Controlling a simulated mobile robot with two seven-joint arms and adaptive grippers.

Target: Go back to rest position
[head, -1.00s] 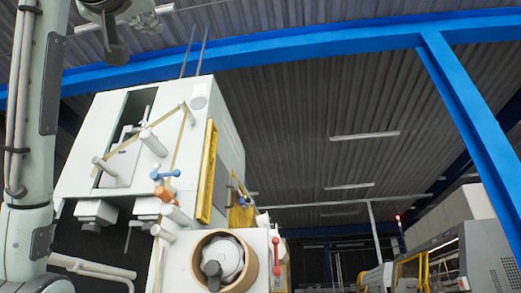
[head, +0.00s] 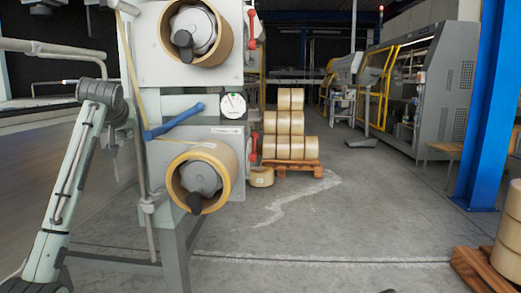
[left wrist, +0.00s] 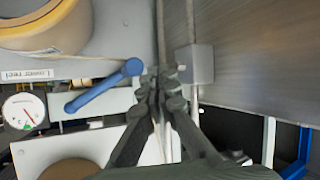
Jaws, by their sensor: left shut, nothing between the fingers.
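My left arm rises from the lower left of the head view and bends beside the machine's front post. My left gripper (left wrist: 157,82) shows in the left wrist view, with its dark fingers together and nothing between them. It is close in the picture to the blue lever (left wrist: 104,87) and a grey box (left wrist: 195,64); I cannot tell whether it touches either. In the head view the gripper end is small and hard to make out near the post. My right gripper is in neither view.
The machine carries an upper tape roll (head: 223,35), a lower tape roll (head: 231,165), a blue lever (head: 174,121) and a gauge (head: 232,106). Stacked rolls stand on a pallet (head: 306,169) behind. A blue column (head: 486,110) stands right. The middle floor is clear.

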